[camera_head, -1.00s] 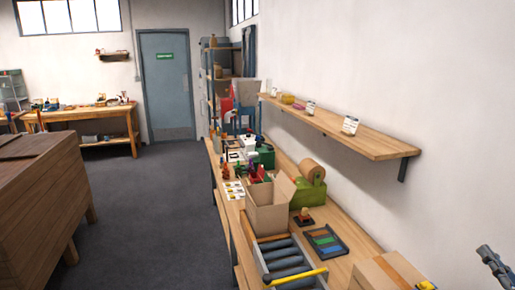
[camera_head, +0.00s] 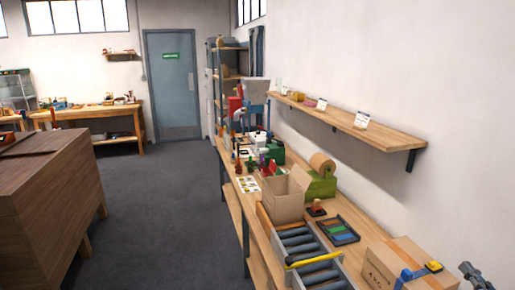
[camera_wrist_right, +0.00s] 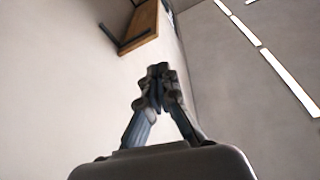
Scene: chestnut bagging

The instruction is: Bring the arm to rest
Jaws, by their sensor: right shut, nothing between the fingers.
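My right gripper (camera_head: 472,274) shows at the lower right corner of the head view, in front of the white wall and apart from the bench. In the right wrist view its two fingers (camera_wrist_right: 159,78) meet at the tips. It is shut and holds nothing. Behind the fingers are the bare wall and the underside of a wooden wall shelf (camera_wrist_right: 140,25). My left gripper is not in view.
A long wooden bench (camera_head: 262,262) runs along the right wall. It bears an open cardboard box (camera_head: 284,200), a roller conveyor (camera_head: 318,272), a tray of coloured strips (camera_head: 338,229) and a closed carton (camera_head: 385,262). A wooden chest (camera_head: 50,200) stands left. The grey floor between is clear.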

